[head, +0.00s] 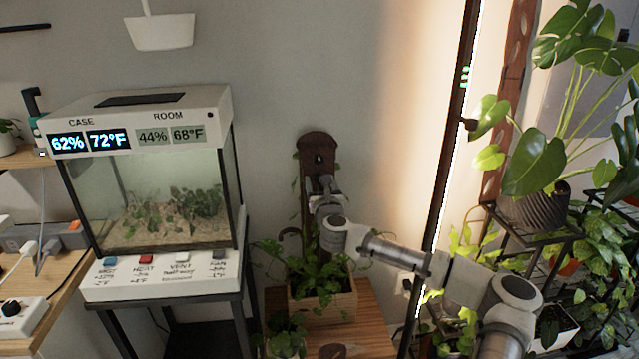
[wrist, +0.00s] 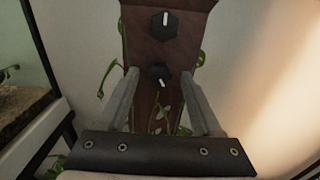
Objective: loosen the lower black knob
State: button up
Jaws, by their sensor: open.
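The lower black knob (wrist: 158,76) is on a brown wooden board (wrist: 140,38) in the wrist view. Its white pointer mark is tilted. My gripper (wrist: 160,73) is open, with one finger on each side of the lower knob in the picture and a gap on both sides. I cannot tell how far the fingertips are from the board. An upper black knob (wrist: 164,24) sits above, with its white mark near upright. In the head view, my gripper (head: 324,188) is in front of the board (head: 315,142) and hides the lower knob.
Leafy vines grow around the board from a wooden planter (head: 327,302) on a wooden stand (head: 365,338). A glass terrarium (head: 170,195) with a display top stands to the left. A plant rack with a monstera (head: 535,165) is at the right. The wall above the board is clear.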

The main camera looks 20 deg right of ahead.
jog(key=shift+w, duration=0.3)
jog(key=shift+c, duration=0.3)
grip_shut()
